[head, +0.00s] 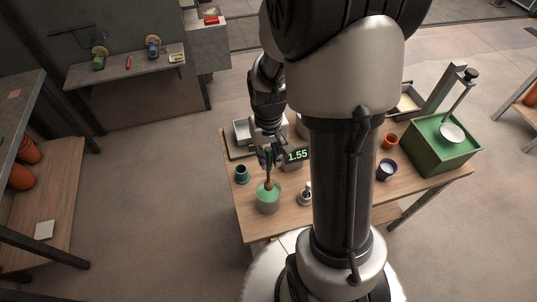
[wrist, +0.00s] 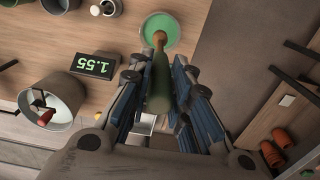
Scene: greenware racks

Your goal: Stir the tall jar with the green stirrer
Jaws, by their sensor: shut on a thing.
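My gripper (head: 268,155) is shut on the stirrer and points down over the table. In the wrist view the stirrer's green handle (wrist: 159,82) lies between the gripper's blue-padded fingers (wrist: 172,95). The stirrer's brown lower part (head: 268,179) hangs down over the jar's mouth. The jar (head: 268,206) is a pale, upright vessel with green content, near the table's front left. It also shows in the wrist view (wrist: 173,17), with the brown end overlapping its green surface. I cannot tell how deep the tip is.
A small dark teal cup (head: 242,176) stands left of the jar, and a small metallic object (head: 305,196) stands right. A display reading 1.55 (head: 298,155) is behind. An orange pot (head: 390,141), a white cup (head: 387,173) and a green box (head: 428,155) stand further right.

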